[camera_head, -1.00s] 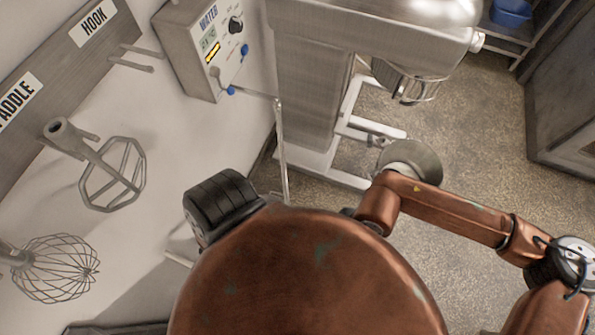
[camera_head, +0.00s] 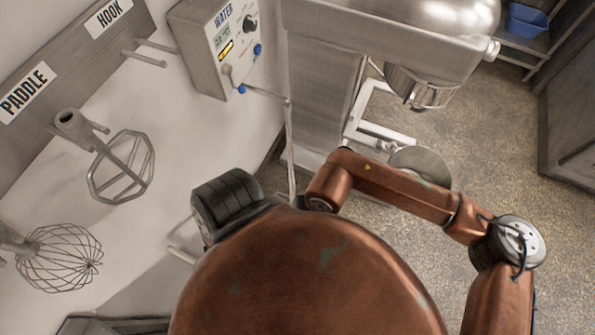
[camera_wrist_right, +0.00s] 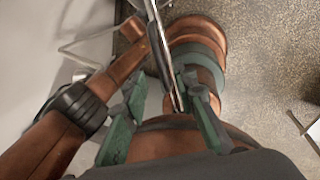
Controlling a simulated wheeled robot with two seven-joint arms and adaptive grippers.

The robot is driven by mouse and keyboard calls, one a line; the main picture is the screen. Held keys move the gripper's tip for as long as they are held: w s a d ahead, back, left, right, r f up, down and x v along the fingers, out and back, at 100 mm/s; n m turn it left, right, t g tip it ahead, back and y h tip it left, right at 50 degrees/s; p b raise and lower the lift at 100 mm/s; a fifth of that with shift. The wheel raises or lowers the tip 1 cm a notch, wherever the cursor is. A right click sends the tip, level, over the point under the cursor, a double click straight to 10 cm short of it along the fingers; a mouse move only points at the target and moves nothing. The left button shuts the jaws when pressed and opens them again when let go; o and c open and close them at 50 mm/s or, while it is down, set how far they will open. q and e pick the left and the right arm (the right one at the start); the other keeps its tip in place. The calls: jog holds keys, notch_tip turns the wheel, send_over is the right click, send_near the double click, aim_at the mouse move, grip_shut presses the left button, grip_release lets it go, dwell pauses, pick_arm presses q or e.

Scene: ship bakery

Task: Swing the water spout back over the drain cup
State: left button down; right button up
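The water spout (camera_head: 290,140) is a thin metal pipe. It runs right from the grey water box (camera_head: 205,50), then bends down beside the mixer column. Its lower end is hidden behind my copper body. In the right wrist view, a shiny upright tube, seemingly the spout (camera_wrist_right: 158,45), comes down between the green fingers of my right gripper (camera_wrist_right: 165,108). The fingers stand apart; the tube is nearer the right-hand finger, and contact is unclear. The head view hides this gripper. My left gripper is in neither view. I cannot make out the drain cup.
The steel mixer (camera_head: 325,80) stands right of the spout. A paddle (camera_head: 122,165) and a whisk (camera_head: 60,258) hang on the left wall. A grey round dish-like thing (camera_head: 425,162) shows partly behind my right arm. Speckled floor lies open at right.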

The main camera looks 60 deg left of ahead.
aim_at(296, 233)
jog(key=shift+s+a+f+p, duration=0.1)
jog(key=shift+s+f+p, duration=0.1)
jog(key=shift+f, duration=0.65)
jog(key=shift+s+a+f+p, duration=0.1)
jog(key=shift+f+p, duration=0.05)
jog(key=shift+f, duration=0.7)
jog(key=shift+s+a+f+p, duration=0.1)
jog(key=shift+s+f+p, duration=0.1)
jog(key=shift+f, duration=0.65)
jog(key=shift+c, duration=0.6)
jog(key=shift+w, duration=0.1)
grip_shut()
